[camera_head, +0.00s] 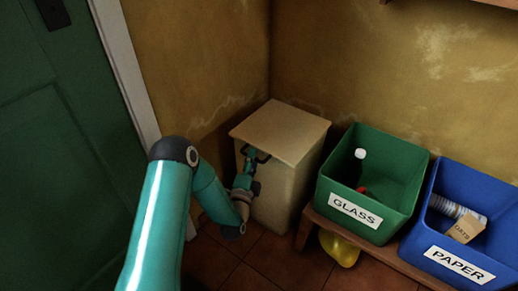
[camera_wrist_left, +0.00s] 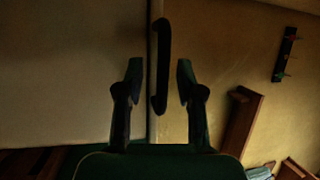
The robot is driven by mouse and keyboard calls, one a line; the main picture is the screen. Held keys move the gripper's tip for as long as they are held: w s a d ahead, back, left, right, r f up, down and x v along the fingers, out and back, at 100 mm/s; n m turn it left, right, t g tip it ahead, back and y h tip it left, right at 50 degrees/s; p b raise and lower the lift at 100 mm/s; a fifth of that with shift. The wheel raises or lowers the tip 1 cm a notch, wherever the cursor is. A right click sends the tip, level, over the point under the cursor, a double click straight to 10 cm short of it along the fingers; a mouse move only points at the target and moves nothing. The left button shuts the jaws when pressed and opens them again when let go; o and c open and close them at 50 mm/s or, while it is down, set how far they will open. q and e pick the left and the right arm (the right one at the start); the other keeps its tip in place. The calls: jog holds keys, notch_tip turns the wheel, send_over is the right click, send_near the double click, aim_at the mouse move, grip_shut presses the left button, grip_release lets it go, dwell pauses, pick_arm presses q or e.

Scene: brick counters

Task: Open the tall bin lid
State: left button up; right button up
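The tall bin (camera_head: 285,195) is a beige box standing in the corner, and its flat lid (camera_head: 280,128) lies closed on top. In the left wrist view a dark bar handle (camera_wrist_left: 163,50) sits along the edge between the lid and the bin front. My left gripper (camera_head: 256,154) is at the bin's front, just under the lid's front edge. In the left wrist view its two fingers (camera_wrist_left: 160,76) are spread, one on each side of the handle's line, with gaps showing. Whether the handle lies fully between them in depth is unclear. My right gripper is in neither view.
A green GLASS bin (camera_head: 340,208) and a blue PAPER bin (camera_head: 455,265) stand right of the tall bin on a low wooden bench (camera_head: 372,255). A yellow object (camera_head: 340,249) lies beneath the bench. A green door (camera_head: 55,150) is at left.

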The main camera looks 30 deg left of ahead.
pick_arm(q)
jog(key=shift+w+a+r, duration=0.15)
jog(key=shift+w+a, duration=0.2)
jog(key=shift+a, duration=0.05)
grip_shut()
